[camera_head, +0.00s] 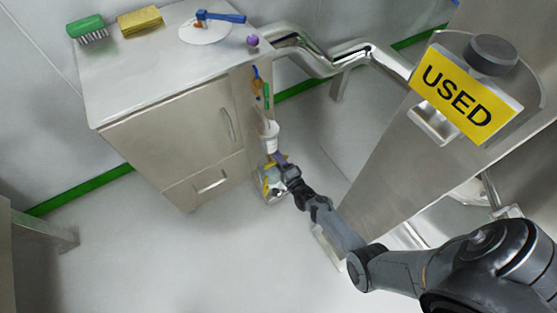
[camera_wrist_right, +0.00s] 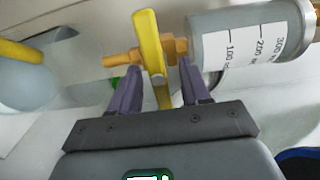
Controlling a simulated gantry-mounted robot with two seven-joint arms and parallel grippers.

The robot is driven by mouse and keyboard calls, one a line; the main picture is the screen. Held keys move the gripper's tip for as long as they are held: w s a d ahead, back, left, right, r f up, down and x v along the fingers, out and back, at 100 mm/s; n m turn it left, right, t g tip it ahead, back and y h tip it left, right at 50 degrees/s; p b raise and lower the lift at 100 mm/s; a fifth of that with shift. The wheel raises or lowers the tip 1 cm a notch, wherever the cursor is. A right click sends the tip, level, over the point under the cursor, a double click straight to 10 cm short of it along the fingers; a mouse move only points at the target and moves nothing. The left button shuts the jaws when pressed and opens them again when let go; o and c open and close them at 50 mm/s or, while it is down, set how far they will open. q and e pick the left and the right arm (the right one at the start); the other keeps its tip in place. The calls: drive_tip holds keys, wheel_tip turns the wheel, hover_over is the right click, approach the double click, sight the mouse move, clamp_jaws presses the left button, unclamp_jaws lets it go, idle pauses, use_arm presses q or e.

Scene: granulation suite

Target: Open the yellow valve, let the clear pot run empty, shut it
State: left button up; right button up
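In the right wrist view, the yellow valve (camera_wrist_right: 148,45) is a long flat handle on a brass-coloured fitting, standing upright across the pipe line. The clear pot (camera_wrist_right: 235,40), a greyish cylinder with a white scale marked 100 to 300, joins the fitting on the right. I cannot make out its fill level. My right gripper (camera_wrist_right: 158,70) is open, with one purple finger on each side of the handle and gaps showing. In the head view the right gripper (camera_head: 281,162) is beside the cabinet's right side, partly covering the yellow parts there. My left gripper is out of view.
A steel cabinet (camera_head: 175,130) carries a green brush (camera_head: 87,27), a yellow sponge (camera_head: 140,20) and a blue-handled tool (camera_head: 222,16). A white cup (camera_head: 269,135) is at its side. A yellow USED sign (camera_head: 455,95) is on the right.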

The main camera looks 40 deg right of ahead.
drive_tip(key=shift+s, duration=0.1)
drive_tip(key=s+a+p, duration=0.2)
drive_tip(key=s+p, duration=0.2)
drive_tip(key=s, duration=0.6)
drive_tip(key=shift+s+p, duration=0.25)
drive_tip(key=shift+p, duration=0.05)
